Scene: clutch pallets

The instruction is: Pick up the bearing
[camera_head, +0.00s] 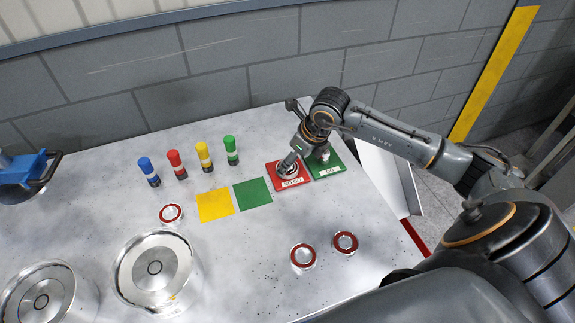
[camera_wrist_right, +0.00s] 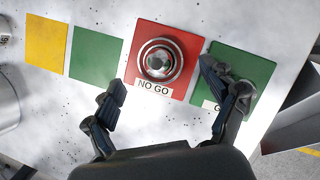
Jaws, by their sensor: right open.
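A round metal bearing (camera_head: 287,169) with a dark red ring sits on the red NO GO mat (camera_head: 275,181). In the right wrist view the bearing (camera_wrist_right: 161,60) lies just beyond my fingertips, with a shiny metal centre. My right gripper (camera_head: 305,156) is low over the mats; in the right wrist view the gripper (camera_wrist_right: 163,82) is open and empty, one finger left of the red mat and the other over the green GO mat (camera_wrist_right: 257,68). Similar ring-shaped bearings lie on the table at the left (camera_head: 171,213), front middle (camera_head: 303,256) and front right (camera_head: 345,243). My left gripper is not in view.
Yellow (camera_head: 215,205) and green (camera_head: 253,193) mats lie left of the red one. Blue, red, yellow and green cylinders (camera_head: 203,156) stand behind them. Two large metal drums (camera_head: 155,268) stand at front left. A blue device (camera_head: 25,172) is at the left edge.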

